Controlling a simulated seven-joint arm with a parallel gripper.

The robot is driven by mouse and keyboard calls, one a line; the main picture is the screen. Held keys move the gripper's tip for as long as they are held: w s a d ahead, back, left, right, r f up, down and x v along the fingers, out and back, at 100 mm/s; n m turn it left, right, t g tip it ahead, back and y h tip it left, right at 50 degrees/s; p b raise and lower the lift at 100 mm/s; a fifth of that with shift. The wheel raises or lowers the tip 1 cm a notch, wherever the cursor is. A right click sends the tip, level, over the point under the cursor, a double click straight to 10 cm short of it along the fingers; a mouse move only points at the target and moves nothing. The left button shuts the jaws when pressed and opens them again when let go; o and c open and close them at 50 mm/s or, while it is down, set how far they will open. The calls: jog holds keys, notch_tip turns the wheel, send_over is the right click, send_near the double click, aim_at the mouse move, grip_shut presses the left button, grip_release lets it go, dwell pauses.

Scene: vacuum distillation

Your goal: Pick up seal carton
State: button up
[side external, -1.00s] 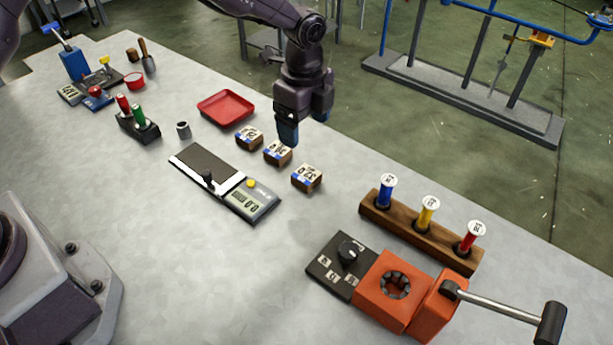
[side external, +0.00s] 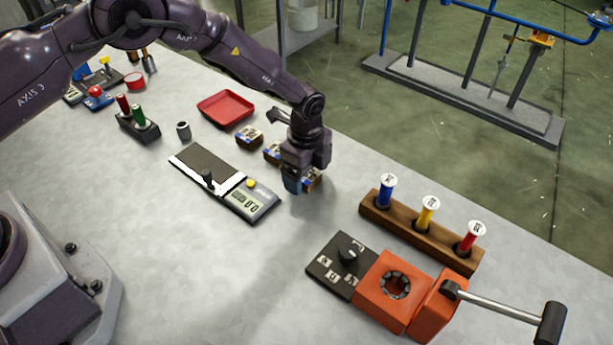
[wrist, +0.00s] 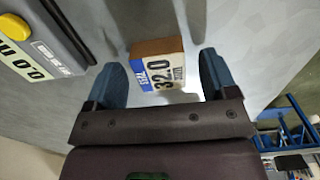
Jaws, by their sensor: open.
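A small brown carton (side external: 313,182) with a white and blue label is the nearest of three in a row in the side view, partly hidden by my gripper (side external: 300,184). In the wrist view the carton (wrist: 158,66) reads "32.0" and shows between the two blue fingertips of my gripper (wrist: 161,72). The fingers are open, with a gap on each side of it. The other two cartons are the middle one (side external: 271,152), partly covered by my gripper, and the far one (side external: 249,138). I cannot tell which is the seal carton.
A red tray (side external: 226,108) is behind. A wooden rack (side external: 402,229) with colored vials and an orange device (side external: 390,290) stand to the right.

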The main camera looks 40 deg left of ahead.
jog(key=c, duration=1)
